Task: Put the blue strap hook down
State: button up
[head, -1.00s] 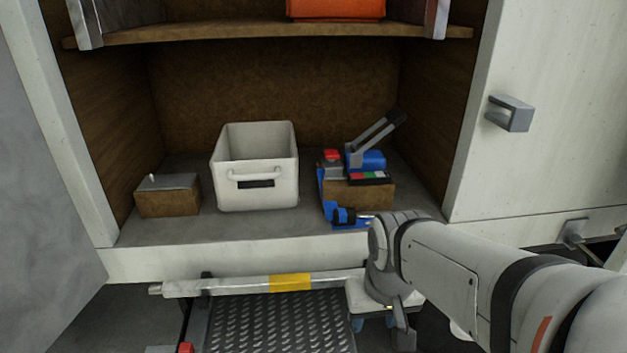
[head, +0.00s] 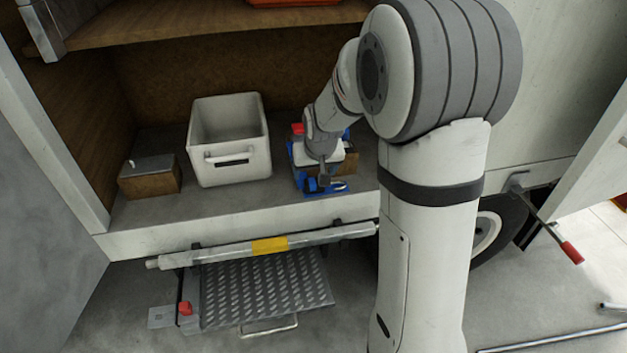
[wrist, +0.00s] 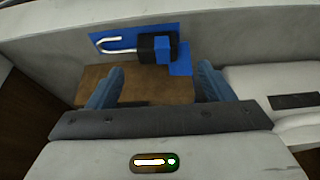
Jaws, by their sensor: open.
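The strap hook (wrist: 147,47), a silver bent hook with a black and blue body, lies on a blue patch (wrist: 186,63) at the shelf's front edge in the wrist view. In the head view the hook (head: 315,185) is small and partly hidden by my gripper (head: 323,176). In the wrist view my gripper (wrist: 158,84) is open, its two blue-grey fingers spread wide with nothing between them. The hook lies beyond the fingertips in that picture, apart from them. A brown block (wrist: 130,85) shows between and below the fingers.
A white bin (head: 229,170) stands left of the gripper on the shelf. A small brown box with a grey lid (head: 150,180) is farther left. A shelf board (head: 190,25) hangs above. Bare shelf floor lies in front of the bin. A treaded step (head: 265,288) is below.

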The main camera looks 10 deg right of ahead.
aim_at(315, 181)
jog(key=x, duration=0.5)
jog(key=shift+s+d+f+p, duration=0.1)
jog(key=shift+d+f+p, duration=0.1)
jog(key=shift+f+p, duration=0.15)
jog(key=shift+c, duration=0.5)
jog(key=c, duration=1.1)
